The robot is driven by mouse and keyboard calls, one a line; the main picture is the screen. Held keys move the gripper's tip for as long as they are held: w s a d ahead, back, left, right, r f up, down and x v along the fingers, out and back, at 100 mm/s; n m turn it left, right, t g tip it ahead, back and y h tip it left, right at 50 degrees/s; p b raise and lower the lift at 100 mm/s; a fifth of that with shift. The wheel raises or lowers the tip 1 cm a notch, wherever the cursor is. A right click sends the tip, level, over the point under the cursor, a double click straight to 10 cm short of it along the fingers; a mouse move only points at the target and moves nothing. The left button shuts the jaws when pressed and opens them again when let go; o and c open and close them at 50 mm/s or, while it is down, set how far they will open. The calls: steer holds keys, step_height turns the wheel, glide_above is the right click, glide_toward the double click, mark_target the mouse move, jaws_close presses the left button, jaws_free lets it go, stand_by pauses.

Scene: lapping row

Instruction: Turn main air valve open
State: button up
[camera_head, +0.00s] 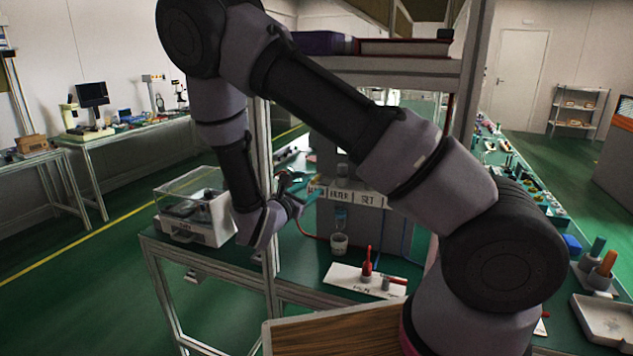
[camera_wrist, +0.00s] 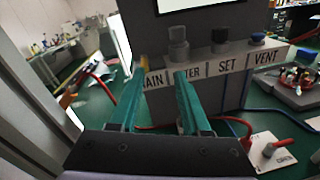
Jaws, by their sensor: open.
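The main air valve's label MAIN (camera_wrist: 152,80) is on the front of a grey block (camera_wrist: 236,90), partly covered by my left finger. A small yellow part (camera_wrist: 143,66), apparently the valve's handle, shows just above it, by the left fingertip. I cannot tell which way it is turned or whether the finger touches it. My gripper (camera_wrist: 160,74) is open, its two teal fingers pointing at the MAIN and FILTER labels, with nothing clearly held between them. In the head view my gripper (camera_head: 297,184) is at the left end of the label row, and the valve is mostly hidden.
Right of MAIN stand a grey FILTER knob (camera_wrist: 178,46), a SET knob (camera_wrist: 223,40) and a blue-topped VENT knob (camera_wrist: 257,38). A clear-lidded instrument (camera_head: 195,215) stands left of my gripper. A white card (camera_head: 345,278) with red-handled parts lies in front. A frame post rises close by.

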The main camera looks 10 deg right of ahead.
mark_target(315, 180)
steer(key=w+d, duration=0.1)
steer(key=w, duration=0.2)
steer(key=w+d+f+n+t+y, duration=0.1)
steer(key=w, duration=0.2)
steer(key=w+d+n, duration=0.1)
steer(key=w, duration=0.2)
steer(key=shift+w+d+f+t, duration=0.25)
steer(key=shift+d+f+t, duration=0.05)
steer(key=shift+d, duration=0.1)
steer(key=shift+c, duration=0.4)
jaws_close()
